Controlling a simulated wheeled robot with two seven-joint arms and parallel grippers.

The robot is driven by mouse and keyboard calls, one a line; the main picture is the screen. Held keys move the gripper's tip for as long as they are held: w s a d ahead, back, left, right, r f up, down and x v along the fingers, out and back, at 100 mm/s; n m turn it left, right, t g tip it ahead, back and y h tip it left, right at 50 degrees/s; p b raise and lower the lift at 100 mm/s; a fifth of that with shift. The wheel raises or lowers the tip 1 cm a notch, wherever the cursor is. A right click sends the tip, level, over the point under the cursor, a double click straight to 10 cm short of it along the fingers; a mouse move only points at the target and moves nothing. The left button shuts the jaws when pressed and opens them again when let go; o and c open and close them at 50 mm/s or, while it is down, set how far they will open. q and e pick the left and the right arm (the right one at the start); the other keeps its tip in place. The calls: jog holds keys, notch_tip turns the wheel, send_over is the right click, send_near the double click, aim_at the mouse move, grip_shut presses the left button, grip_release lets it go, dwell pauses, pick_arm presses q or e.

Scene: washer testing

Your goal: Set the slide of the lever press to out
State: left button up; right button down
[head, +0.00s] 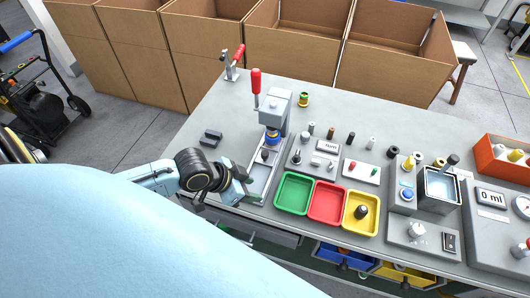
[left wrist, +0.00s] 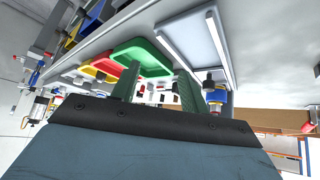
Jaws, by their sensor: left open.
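The lever press (head: 274,108) stands upright on the bench, with a grey head, a red-gripped lever (head: 256,80) raised on its left and a blue and yellow part under the head. Its pale railed slide bed (head: 259,182) runs from under the head toward the bench's front edge. A small dark knob (head: 265,155) sits on the bed just in front of the head. My left gripper (head: 246,177) is open and empty at the left side of the bed's front part. In the left wrist view its two fingers (left wrist: 155,88) are apart, with the railed bed (left wrist: 198,38) beyond them.
Green (head: 294,193), red (head: 327,203) and yellow (head: 361,212) trays stand right of the bed. Two dark blocks (head: 211,138) lie left of the press. A red toggle clamp (head: 234,63) stands behind. Cardboard boxes (head: 300,40) line the back.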

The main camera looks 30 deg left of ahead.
pick_arm(q)
jog(key=t, duration=0.2)
send_near(263, 153)
jog(key=v, duration=0.3)
jog(key=b+x, duration=0.2)
jog(key=x, duration=1.1)
jog(key=shift+w+d+f, duration=0.2)
jog(key=shift+d, duration=0.05)
jog(key=shift+c, duration=0.5)
